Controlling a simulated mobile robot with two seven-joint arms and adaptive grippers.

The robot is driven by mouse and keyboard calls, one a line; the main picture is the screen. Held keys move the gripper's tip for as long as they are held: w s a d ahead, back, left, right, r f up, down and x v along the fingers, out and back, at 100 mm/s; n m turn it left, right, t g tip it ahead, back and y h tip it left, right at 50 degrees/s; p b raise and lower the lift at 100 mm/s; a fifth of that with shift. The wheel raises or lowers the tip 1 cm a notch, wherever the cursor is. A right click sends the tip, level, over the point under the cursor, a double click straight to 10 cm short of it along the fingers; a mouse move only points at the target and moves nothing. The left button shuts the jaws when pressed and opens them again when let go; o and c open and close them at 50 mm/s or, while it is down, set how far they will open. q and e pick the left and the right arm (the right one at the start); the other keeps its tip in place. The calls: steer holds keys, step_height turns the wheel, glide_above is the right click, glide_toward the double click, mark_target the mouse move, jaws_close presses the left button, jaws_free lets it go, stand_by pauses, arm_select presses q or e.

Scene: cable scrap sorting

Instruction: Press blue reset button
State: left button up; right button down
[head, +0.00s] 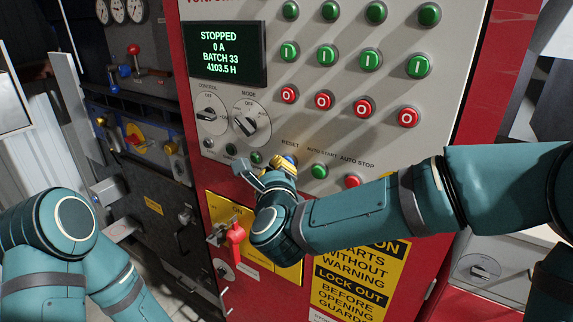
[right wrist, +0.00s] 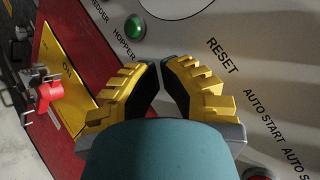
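The blue reset button (head: 291,158) shows only as a small blue patch beside my right gripper's fingers in the head view, below the RESET label. My right gripper (head: 268,164) is in front of the panel at this button and hides most of it. In the right wrist view my right gripper (right wrist: 160,66) has its yellow-ridged fingertips drawn together with nothing seen between them. The RESET label (right wrist: 222,55) is just right of the fingers there, and the button is hidden. I cannot tell whether the fingertips touch it. My left gripper is out of view.
The display (head: 218,54) reads STOPPED. Green buttons (head: 371,61) and red buttons (head: 366,107) stand out above. The auto start button (head: 319,171) and auto stop button (head: 352,182) are close on the right. A red lockout handle (head: 235,233) sticks out below left.

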steer(key=shift+s+a, duration=0.35)
steer(key=shift+s, duration=0.15)
steer(key=shift+b, duration=0.3)
steer(key=s+a+b, duration=0.1)
steer(key=s, duration=0.1)
steer(key=s+a, duration=0.2)
steer(key=shift+b, duration=0.4)
stand_by(0.3)
